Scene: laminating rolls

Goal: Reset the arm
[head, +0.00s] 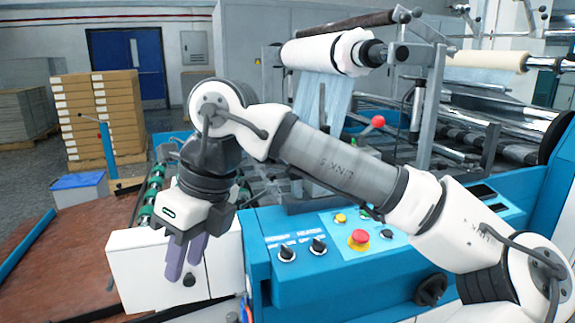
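My gripper (184,268) hangs at the end of my arm, left of centre, with its two purple fingers pointing down. The fingers look close together, seen at a slant, and I cannot tell whether a gap lies between them. No object shows in them. Behind the fingers is a white box-shaped panel (128,262) at the left end of the blue machine; I cannot tell whether they touch it. My arm reaches from the lower right, bends high at the elbow and crosses in front of the machine.
A blue control panel (325,263) with knobs and a red emergency button (358,239) lies below my arm. Behind stand a white film roll (322,52) and metal rollers. A brown board surface (70,255) is at lower left. Stacked boxes (98,115) stand farther back.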

